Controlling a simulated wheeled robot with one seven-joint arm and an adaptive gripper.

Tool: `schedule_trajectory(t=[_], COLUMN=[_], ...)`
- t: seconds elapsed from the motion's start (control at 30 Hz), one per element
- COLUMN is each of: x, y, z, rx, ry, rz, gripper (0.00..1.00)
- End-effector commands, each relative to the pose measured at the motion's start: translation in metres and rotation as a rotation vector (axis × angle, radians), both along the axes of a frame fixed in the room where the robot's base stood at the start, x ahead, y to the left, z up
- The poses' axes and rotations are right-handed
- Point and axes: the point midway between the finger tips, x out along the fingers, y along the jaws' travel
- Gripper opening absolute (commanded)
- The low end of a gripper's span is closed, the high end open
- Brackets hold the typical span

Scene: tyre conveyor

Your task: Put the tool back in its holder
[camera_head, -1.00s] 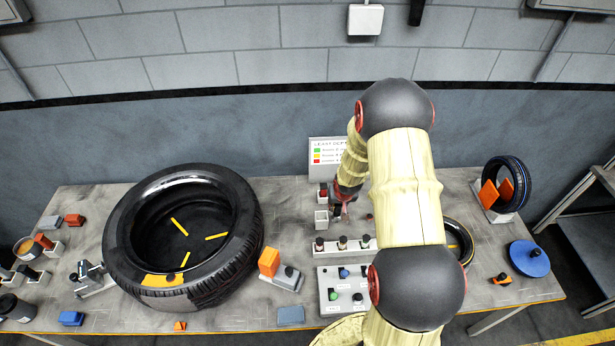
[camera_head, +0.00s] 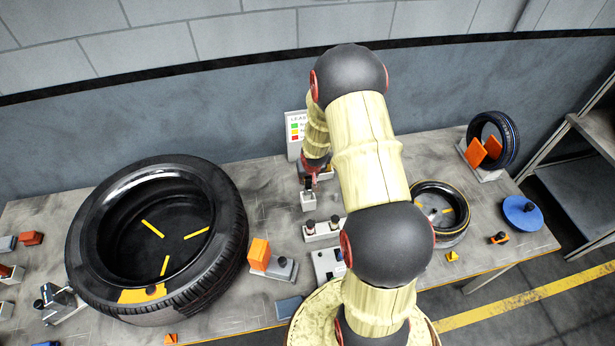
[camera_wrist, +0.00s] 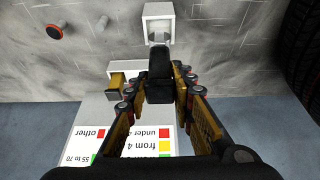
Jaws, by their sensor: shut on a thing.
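My gripper (camera_wrist: 163,92) is shut on a dark tool (camera_wrist: 160,68), a black block with a grey end that points toward a small white open-topped holder (camera_wrist: 158,10). The grey end overlaps the holder's near edge in the wrist view. I cannot tell whether it is inside or just above or beside it. In the head view my gripper (camera_head: 313,181) is just behind and above the white holder (camera_head: 308,202), and the tool is mostly hidden there.
A second white holder with a yellow-brown piece (camera_wrist: 118,84) is close beside my gripper. A colour-coded sign (camera_head: 295,135) stands behind. A three-place rack (camera_head: 322,232) is in front. A large tyre (camera_head: 160,240) fills the left; a smaller tyre (camera_head: 440,212) is at right.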

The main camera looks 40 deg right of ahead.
Motion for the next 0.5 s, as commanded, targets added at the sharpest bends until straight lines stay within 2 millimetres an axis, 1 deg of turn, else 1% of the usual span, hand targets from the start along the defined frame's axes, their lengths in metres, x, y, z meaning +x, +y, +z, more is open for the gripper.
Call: schedule_trajectory(t=[0.03,0.5], x=[0.0,0.0], y=[0.0,0.0], z=[-0.008,-0.051], rx=[0.0,0.0], ry=[-0.001,-0.001], rz=[0.0,0.0], gripper=[0.0,0.0])
